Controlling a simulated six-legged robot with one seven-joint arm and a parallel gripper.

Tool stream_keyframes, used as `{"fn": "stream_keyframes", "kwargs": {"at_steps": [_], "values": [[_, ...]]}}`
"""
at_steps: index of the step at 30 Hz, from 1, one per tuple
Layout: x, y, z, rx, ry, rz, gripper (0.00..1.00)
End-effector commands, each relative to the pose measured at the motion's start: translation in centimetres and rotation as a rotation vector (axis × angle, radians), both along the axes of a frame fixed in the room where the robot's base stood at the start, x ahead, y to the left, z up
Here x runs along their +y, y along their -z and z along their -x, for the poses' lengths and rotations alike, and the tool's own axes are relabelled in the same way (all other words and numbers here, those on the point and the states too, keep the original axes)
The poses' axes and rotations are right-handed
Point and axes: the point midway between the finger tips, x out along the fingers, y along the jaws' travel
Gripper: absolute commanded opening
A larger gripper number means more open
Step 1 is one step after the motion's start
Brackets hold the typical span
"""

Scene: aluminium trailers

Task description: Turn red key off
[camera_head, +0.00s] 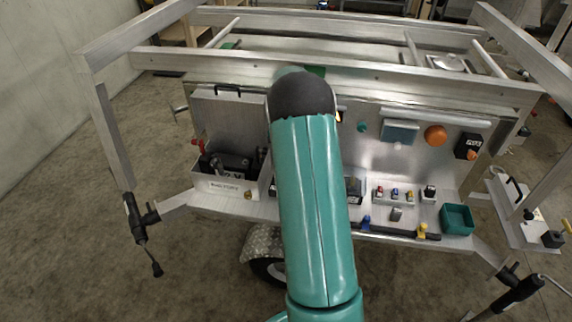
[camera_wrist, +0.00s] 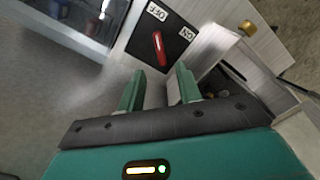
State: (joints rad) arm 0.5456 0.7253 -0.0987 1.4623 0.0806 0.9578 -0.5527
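The red key (camera_wrist: 159,48) sits on a black switch plate (camera_wrist: 176,47) in the wrist view. The plate has white labels, an OFF label (camera_wrist: 157,12) at its upper left and an ON label (camera_wrist: 186,33) at its right. The key's handle runs nearly up and down in the picture, tilted slightly; I cannot tell its exact setting. My gripper (camera_wrist: 159,80) is open, with its two green fingers apart and nothing visible between them. The key lies just beyond the fingertips, apart from them. In the head view my arm hides the gripper and the key.
An open metal box (camera_head: 222,183) with a black battery-like unit stands left of my arm. On the right of the trailer ledge are small colored switches (camera_head: 394,194) and a green bin (camera_head: 457,219). An orange disc (camera_head: 435,135) is on the back panel. Carpet floor is clear at left.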

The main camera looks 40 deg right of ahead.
Motion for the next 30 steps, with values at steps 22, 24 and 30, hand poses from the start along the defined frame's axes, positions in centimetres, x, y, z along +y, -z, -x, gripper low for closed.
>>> {"fn": "stream_keyframes", "kwargs": {"at_steps": [22,24,30], "values": [[0.0,-5.4,0.0,0.0,0.0,0.001,0.35],[0.0,-5.4,0.0,0.0,-0.001,0.001,0.35],[0.4,-5.9,0.0,-0.005,-0.002,0.003,0.35]]}}
